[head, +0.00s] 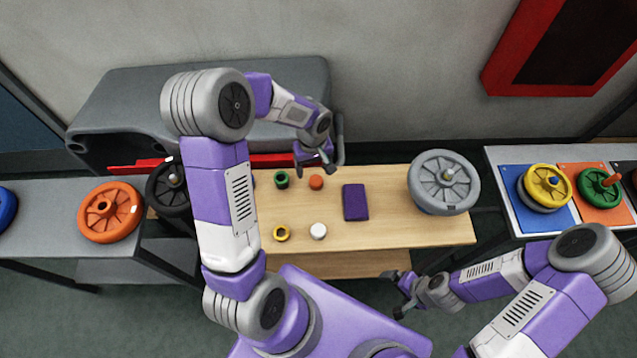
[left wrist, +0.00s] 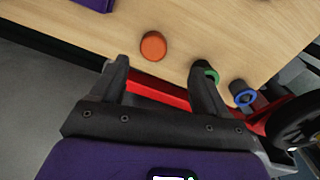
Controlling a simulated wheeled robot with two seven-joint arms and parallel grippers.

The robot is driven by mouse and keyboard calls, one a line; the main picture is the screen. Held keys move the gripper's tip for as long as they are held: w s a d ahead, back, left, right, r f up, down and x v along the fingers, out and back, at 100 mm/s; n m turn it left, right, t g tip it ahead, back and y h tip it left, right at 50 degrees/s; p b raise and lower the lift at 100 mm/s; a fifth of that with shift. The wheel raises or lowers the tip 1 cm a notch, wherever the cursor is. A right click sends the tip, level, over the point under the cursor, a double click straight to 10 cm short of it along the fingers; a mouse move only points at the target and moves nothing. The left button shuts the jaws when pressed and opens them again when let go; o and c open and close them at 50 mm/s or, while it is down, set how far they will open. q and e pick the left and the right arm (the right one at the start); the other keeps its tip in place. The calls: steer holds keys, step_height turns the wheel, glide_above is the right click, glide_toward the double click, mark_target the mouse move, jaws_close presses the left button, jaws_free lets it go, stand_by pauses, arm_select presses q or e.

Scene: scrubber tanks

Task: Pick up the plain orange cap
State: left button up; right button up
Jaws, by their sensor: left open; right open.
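The plain orange cap (head: 316,182) lies on the wooden table near its far edge, left of a purple block. In the left wrist view the orange cap (left wrist: 153,46) shows whole, ahead of and between the finger directions, apart from both fingers. My left gripper (head: 316,170) is open and empty, just beyond the cap at the table's far edge; its fingers also show in the left wrist view (left wrist: 160,78). My right gripper (head: 405,298) is open and empty, low in front of the table's near right side.
A green ring cap (head: 282,180) sits left of the orange cap. A yellow ring cap (head: 281,233) and a white cap (head: 318,231) are nearer. The purple block (head: 355,202) and a grey wheel (head: 443,182) stand to the right. A blue ring cap (left wrist: 242,93) shows beside the green one.

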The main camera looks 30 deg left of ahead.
mark_target(316, 181)
arm_select(q)
steer(key=shift+f+b, duration=0.5)
steer(key=shift+f, duration=0.75)
steer(key=f, duration=0.2)
steer(key=f+b, duration=0.1)
steer(key=f, duration=0.1)
steer(key=w+f+b, duration=0.1)
steer(key=f, duration=0.1)
steer(key=shift+d+f, duration=0.2)
steer(key=shift+f, duration=0.2)
steer(key=shift+c, duration=0.2)
steer(key=c, duration=1.1)
